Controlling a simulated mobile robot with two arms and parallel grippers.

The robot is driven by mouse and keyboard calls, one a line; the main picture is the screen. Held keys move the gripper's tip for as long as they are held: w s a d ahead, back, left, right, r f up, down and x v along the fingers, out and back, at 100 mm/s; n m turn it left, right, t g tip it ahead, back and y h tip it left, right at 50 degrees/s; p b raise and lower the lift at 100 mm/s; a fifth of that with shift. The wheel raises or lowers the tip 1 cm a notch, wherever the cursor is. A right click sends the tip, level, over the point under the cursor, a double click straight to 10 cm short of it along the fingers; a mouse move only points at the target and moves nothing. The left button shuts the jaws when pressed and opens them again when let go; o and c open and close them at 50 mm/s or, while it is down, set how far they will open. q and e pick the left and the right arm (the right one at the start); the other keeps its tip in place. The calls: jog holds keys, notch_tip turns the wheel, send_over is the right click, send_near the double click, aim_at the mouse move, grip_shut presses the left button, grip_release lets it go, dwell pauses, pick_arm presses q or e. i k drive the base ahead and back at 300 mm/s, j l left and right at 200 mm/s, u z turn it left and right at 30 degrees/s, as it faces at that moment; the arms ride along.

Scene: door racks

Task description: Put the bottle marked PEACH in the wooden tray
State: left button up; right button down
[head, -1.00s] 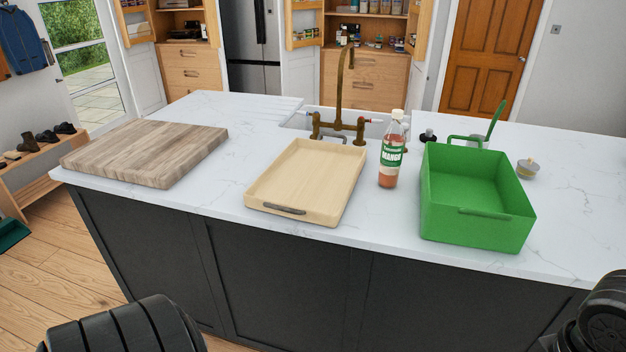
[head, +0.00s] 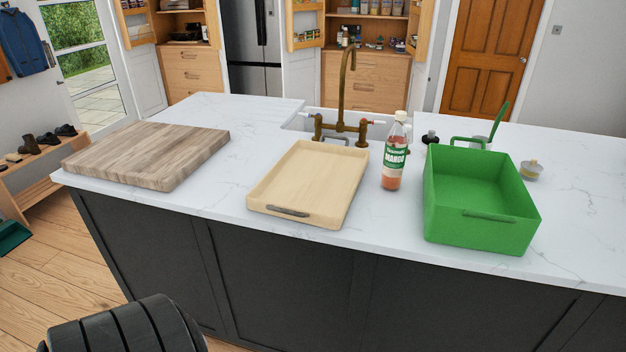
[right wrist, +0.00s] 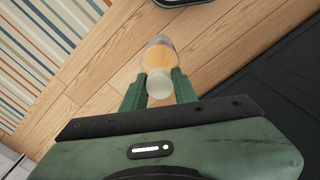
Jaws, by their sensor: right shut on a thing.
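The light wooden tray (head: 287,210) lies empty on the marble island, near its front edge. A bottle marked MANGO (head: 393,160), with a white cap and orange-red contents, stands upright to the right of the tray. In the right wrist view my right gripper (right wrist: 158,90) is shut on a bottle (right wrist: 158,58) with orange contents and a pale cap. The cap end points toward the gripper's body, and floorboards show behind it. No label can be read on this held bottle. My left gripper is out of view; the head view does not show my right gripper.
A deep green bin (head: 482,230) stands right of the MANGO bottle. A thick wooden board (head: 150,152) lies at the left of the island (head: 225,180). A brass tap (head: 346,95) and sink are behind the tray. Bare countertop lies between board and tray.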

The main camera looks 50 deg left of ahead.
aim_at(308, 190)
jog(key=j, duration=1.05)
jog(key=k+j+z, duration=0.1)
jog(key=j, duration=0.9)
